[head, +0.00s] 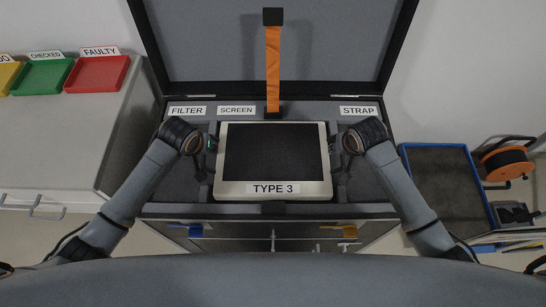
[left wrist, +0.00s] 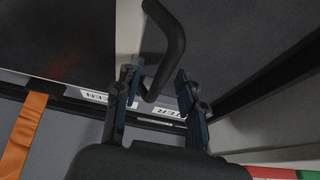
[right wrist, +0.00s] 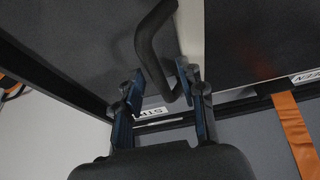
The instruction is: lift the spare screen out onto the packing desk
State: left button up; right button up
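The spare screen (head: 275,152), a pale-framed dark panel labelled TYPE 3, lies face up at the middle of the open grey case (head: 165,211). A dark handle stands at each side of it. My left gripper (head: 208,146) is at its left side; in the left wrist view the handle (left wrist: 174,45) passes between the open fingers (left wrist: 155,80), with gaps visible. My right gripper (head: 339,146) is at its right side, its open fingers (right wrist: 158,85) astride the other handle (right wrist: 147,45). I cannot tell whether the fingers touch the handles.
A pale desk (head: 60,135) at left carries yellow, green (head: 42,75) and red (head: 97,74) trays; its front part is clear. The raised lid (head: 215,50) stands behind the screen, with an orange strap (head: 273,70) hanging down. A blue-edged cart (head: 440,180) and cable reel (head: 505,165) stand at right.

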pick_arm(q)
grip_shut()
pick_arm(e)
grip_shut()
